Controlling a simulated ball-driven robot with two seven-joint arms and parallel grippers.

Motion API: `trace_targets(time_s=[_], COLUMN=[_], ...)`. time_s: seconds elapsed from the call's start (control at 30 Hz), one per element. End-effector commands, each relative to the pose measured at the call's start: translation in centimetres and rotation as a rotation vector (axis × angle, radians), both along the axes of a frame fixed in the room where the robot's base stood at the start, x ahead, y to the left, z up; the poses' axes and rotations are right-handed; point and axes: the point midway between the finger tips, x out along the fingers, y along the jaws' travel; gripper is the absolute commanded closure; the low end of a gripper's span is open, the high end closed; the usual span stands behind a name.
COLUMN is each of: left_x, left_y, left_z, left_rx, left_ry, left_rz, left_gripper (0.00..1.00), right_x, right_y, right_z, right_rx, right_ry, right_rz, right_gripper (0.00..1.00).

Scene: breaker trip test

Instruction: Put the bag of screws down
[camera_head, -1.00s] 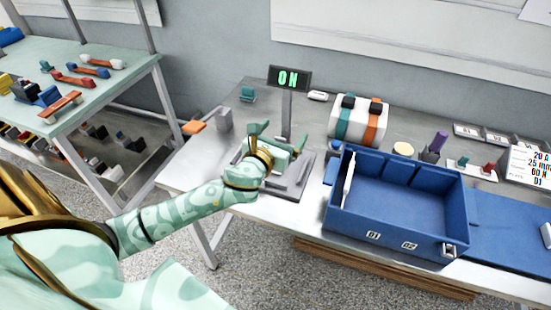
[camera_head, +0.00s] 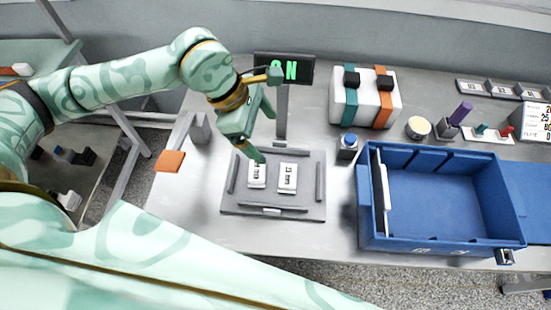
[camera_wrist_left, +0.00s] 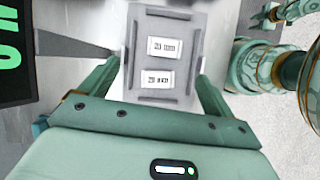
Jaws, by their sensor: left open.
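My left gripper (camera_head: 262,132) is open above the left back part of a grey plate (camera_head: 275,210) with raised bars. Its two fingers (camera_wrist_left: 157,82) stand wide apart in the left wrist view, with nothing held between them. Two small white labelled pieces lie on the plate side by side, the left one (camera_head: 257,176) and the right one (camera_head: 288,178). Both also show in the left wrist view, but I cannot tell whether either is the bag of screws. My right gripper (camera_wrist_left: 266,17) shows small at the top right of the left wrist view; its jaws are unclear.
A lit ON display (camera_head: 285,69) stands behind the plate. A blue bin (camera_head: 440,242) is to the right, with a blue-topped button (camera_head: 348,146) beside it. A white box with teal and orange bands (camera_head: 364,98) stands behind. Bare tabletop lies left of the plate.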

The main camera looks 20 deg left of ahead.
Motion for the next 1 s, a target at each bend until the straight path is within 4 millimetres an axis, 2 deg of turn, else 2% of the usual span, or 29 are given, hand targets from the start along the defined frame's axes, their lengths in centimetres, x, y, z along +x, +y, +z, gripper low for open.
trace_targets(time_s=[0.07,0.17,0.3,0.5,0.6,0.83,1.0], left_x=[-0.6,-0.8,-0.5,0.0,0.2,0.4,0.7], left_y=[0.6,0.4,-0.8,-2.6,-3.1,-3.6,-4.3], left_z=[-0.5,-1.5,-4.5,-8.8,-10.1,-11.5,-14.3], left_rx=[0.029,0.031,0.029,0.028,0.028,0.029,0.028], left_ry=[0.058,0.092,0.095,0.093,0.091,0.089,0.092], left_rz=[0.056,0.091,0.09,0.089,0.09,0.09,0.088], left_gripper=[0.11,0.11,0.11,0.11,0.11,0.11,0.11], right_x=[-0.4,-1.3,-2.1,-1.7,-1.6,-1.6,-1.9], right_y=[-0.6,-1.4,-2.0,-1.4,-0.8,-0.2,-0.4], right_z=[0.0,-0.2,-0.8,-1.7,-2.0,-2.3,-3.2], right_rx=[-0.009,-0.018,-0.027,-0.019,-0.012,-0.004,-0.005], right_ry=[0.007,0.02,0.034,0.031,0.029,0.03,0.036], right_rz=[0.002,0.001,0.003,0.0,-0.003,-0.002,-0.001], right_gripper=[0.64,0.64,0.64,0.64,0.64,0.64,0.64])
